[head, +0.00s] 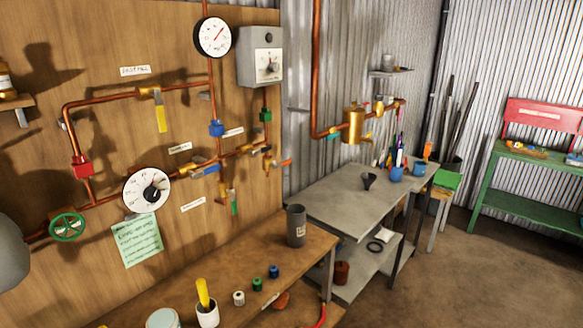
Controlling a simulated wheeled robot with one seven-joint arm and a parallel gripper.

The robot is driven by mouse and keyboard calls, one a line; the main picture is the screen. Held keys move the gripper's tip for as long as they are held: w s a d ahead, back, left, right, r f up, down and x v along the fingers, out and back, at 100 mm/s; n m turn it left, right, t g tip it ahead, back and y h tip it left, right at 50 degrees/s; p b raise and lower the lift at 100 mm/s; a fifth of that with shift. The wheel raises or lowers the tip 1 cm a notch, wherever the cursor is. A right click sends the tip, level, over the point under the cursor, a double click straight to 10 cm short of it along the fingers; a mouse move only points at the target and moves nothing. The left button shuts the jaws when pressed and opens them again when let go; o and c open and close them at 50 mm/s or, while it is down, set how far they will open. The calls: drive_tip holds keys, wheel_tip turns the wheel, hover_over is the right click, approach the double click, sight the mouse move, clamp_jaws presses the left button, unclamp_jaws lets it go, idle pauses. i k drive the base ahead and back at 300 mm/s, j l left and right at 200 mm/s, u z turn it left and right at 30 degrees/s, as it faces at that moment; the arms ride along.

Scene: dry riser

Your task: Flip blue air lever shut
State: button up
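A blue lever (207,170) sits on a brass valve on the lower copper pipe, on the wooden panel at left centre. It lies nearly along the line of the pipe. Its label cannot be read surely at this size. A blue fitting (216,129) is on the vertical pipe just above it. A yellow lever (160,113) hangs down from the upper pipe, and a green lever (234,202) hangs down below and right of the blue one. My gripper is not in view.
A round dial (146,189), a green handwheel (67,226) and a green note (138,240) are near the levers. The wooden bench (262,255) below holds a dark cup (296,225) and small coloured caps. A grey metal table (335,196) stands to the right. Floor at right is clear.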

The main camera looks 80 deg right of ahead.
sight(216, 168)
drive_tip(key=z, duration=2.1)
drive_tip(key=l, duration=0.1)
